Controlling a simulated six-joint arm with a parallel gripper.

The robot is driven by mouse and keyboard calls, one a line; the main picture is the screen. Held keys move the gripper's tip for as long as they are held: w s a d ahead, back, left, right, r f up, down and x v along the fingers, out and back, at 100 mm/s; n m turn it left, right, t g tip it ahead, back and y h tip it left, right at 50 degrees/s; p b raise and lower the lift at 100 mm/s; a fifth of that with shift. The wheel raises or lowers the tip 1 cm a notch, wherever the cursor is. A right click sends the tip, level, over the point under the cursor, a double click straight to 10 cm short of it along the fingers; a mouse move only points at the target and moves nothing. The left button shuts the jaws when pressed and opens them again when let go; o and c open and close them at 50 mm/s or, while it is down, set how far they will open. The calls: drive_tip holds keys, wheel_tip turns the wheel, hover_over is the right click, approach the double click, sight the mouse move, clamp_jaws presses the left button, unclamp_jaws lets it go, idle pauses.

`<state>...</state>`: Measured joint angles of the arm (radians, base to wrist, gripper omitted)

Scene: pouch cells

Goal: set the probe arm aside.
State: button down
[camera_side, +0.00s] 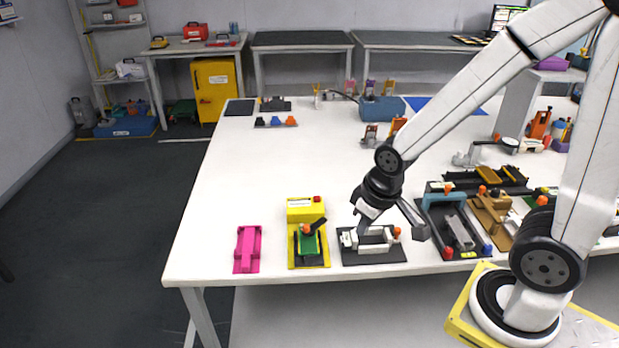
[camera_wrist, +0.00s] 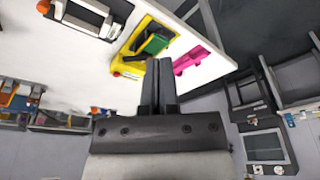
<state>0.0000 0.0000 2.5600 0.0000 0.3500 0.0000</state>
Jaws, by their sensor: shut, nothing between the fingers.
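A yellow fixture (camera_side: 306,212) holds a green board (camera_side: 308,246). A short black arm (camera_side: 318,225) with an orange knob (camera_side: 305,229) stands over the board and looks like the probe arm; it slants up to the right in the side view. My gripper (camera_side: 361,229) is shut and empty, right of the yellow fixture, and low over a black-based fixture. It also shows shut in the wrist view (camera_wrist: 160,62). I cannot tell whether it touches anything.
A black-based fixture (camera_side: 385,257) with a white block is below my gripper. A pink tray (camera_side: 247,250) lies left of the yellow fixture. A blue-topped fixture (camera_side: 445,197) and others crowd the right. The table's middle left is clear.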

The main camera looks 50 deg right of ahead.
drive_tip(key=c, duration=0.8)
unclamp_jaws()
drive_tip(key=shift+w, duration=0.1)
drive_tip(key=shift+o, duration=1.3)
drive_tip(key=shift+w, duration=0.2)
drive_tip(key=g, duration=0.3)
hover_over(306, 226)
wheel_tip(306, 226, down, 6)
drive_tip(key=shift+f, duration=0.2)
drive_tip(key=shift+f, duration=3.9)
